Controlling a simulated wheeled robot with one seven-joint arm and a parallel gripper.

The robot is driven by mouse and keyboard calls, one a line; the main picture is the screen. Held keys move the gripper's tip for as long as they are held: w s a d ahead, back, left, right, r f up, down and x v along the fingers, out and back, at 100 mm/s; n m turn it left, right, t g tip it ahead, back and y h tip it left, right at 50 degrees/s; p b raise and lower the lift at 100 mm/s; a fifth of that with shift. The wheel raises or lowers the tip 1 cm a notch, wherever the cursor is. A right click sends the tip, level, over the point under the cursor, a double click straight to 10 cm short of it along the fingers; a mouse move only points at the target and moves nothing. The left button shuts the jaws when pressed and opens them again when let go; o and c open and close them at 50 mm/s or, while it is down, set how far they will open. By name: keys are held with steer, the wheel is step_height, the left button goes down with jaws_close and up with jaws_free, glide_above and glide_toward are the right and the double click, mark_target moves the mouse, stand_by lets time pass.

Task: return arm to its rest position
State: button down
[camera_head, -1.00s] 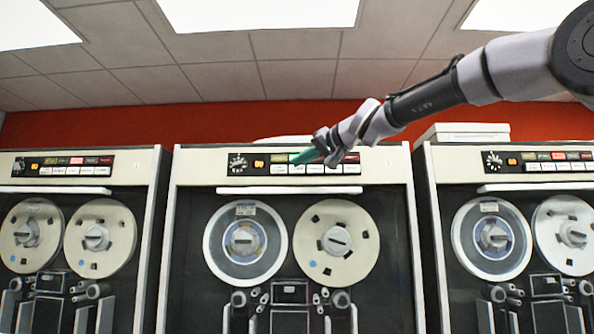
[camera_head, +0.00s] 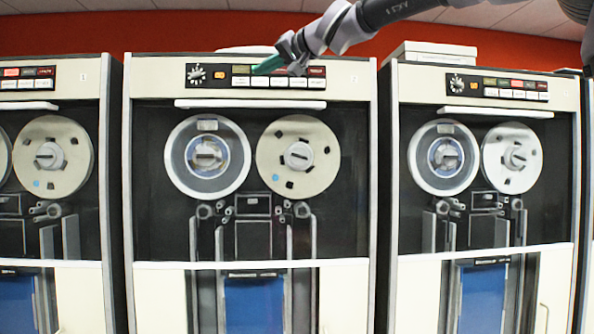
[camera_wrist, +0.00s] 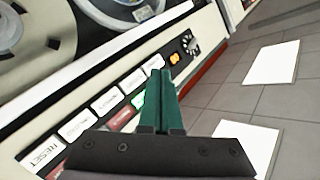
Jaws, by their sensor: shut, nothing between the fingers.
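My arm (camera_head: 395,10) reaches in from the upper right in the head view. My gripper (camera_head: 262,70) has green fingers and is shut and empty. In the head view it overlaps the button panel (camera_head: 222,76) at the top of the middle tape cabinet (camera_head: 150,66). In the wrist view the closed green fingers (camera_wrist: 161,82) point toward the panel near a green-lit button (camera_wrist: 139,99) and an orange light (camera_wrist: 174,58). I cannot tell whether the fingertips touch the panel.
A tape cabinet (camera_head: 560,88) stands to the right and another (camera_head: 90,80) to the left, each with reels and buttons. White boxes (camera_head: 432,52) lie on top of the right cabinet. A red wall (camera_head: 170,32) is behind.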

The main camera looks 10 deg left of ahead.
steer(key=s+d+f+m+h, duration=0.25)
steer(key=d+f, duration=0.55)
steer(key=d, duration=0.4)
steer(key=s+d+f+m+h, duration=0.1)
steer(key=s+d+f+h, duration=0.25)
steer(key=d+f, duration=0.55)
steer(key=s+d+f+m+h, duration=0.25)
steer(key=d+f, duration=0.35)
steer(key=d, duration=0.8)
steer(key=s+d+f+m+g+h, duration=0.1)
steer(key=s+d+f+m+h, duration=0.1)
steer(key=s+d+f, duration=0.6)
step_height(320, 180, down, 3)
steer(key=shift+s+d+r+m+h, duration=0.15)
steer(key=shift+s+d+m+h, duration=0.15)
steer(key=shift+d+h, duration=0.45)
